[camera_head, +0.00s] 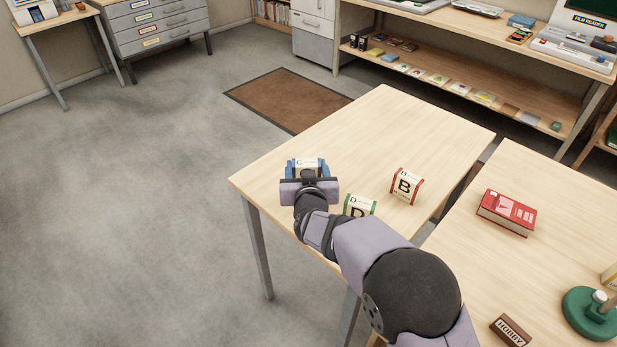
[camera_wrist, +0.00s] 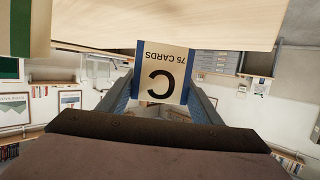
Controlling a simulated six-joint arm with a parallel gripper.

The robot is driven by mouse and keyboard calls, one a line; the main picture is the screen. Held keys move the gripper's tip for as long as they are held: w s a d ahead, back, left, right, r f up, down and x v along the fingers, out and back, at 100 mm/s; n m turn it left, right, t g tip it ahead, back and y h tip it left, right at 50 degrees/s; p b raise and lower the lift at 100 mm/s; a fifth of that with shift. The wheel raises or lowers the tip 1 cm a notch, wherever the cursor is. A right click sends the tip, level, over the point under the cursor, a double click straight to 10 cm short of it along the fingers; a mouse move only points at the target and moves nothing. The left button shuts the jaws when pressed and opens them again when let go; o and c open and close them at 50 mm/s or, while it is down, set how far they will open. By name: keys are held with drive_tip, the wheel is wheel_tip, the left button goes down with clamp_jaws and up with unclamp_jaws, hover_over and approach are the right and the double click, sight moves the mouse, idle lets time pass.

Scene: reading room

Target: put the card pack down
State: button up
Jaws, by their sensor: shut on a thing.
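My gripper (camera_head: 306,172) is shut on the cream card pack marked C (camera_head: 306,163), near the left corner of the near table (camera_head: 345,140). In the wrist view the pack (camera_wrist: 162,74) sits between the two blue-grey fingers (camera_wrist: 160,100), its "C" and "75 CARDS" upside down. Whether its base touches the table cannot be told. A red-edged pack B (camera_head: 405,186) stands to the right on the same table. A green-edged pack D (camera_head: 358,206) stands nearer, partly hidden by my arm; a green and cream piece (camera_wrist: 30,28) shows at the wrist view's top left.
A second table (camera_head: 560,220) at the right holds a red book (camera_head: 507,212), a brown HORBY block (camera_head: 511,330) and a green round base (camera_head: 590,312). A shelf unit (camera_head: 500,60) stands behind. The near table's back part is clear.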

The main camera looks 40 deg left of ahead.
drive_tip(key=shift+f, duration=1.8)
drive_tip(key=shift+f, duration=0.15)
drive_tip(key=shift+f, duration=0.15)
drive_tip(key=o, duration=1.1)
drive_tip(key=shift+r, duration=0.3)
drive_tip(key=shift+b+v, duration=0.6)
drive_tip(key=shift+v, duration=5.4)
